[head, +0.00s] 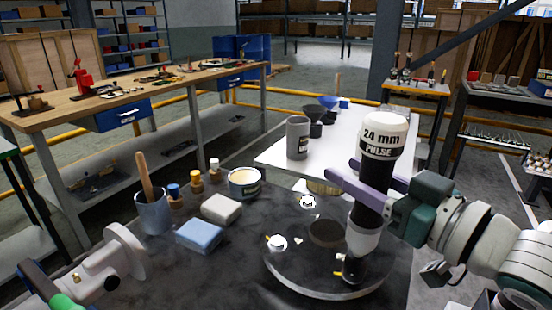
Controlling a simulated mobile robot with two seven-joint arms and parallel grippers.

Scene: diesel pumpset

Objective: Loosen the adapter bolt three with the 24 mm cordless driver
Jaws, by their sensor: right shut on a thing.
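The 24 mm cordless driver (382,138), with a white labelled top and a black body, stands nearly upright on the right of the bench. My right gripper (366,190), with pale purple fingers, is shut around its black body. The driver's dark lower end (353,268) is down at the right part of a round dark adapter plate (310,282). Whether it sits on a bolt is hidden. Pale bolt heads show on the plate, one at the left (277,242) and one at the back (307,202). My left gripper's fingers are not visible.
Left of the plate are a blue block (200,235), a pale block (221,209), an open tin (244,182), small capped bottles (196,181) and a cup with a wooden handle (152,213). A grey canister (298,138) stands on the white table behind.

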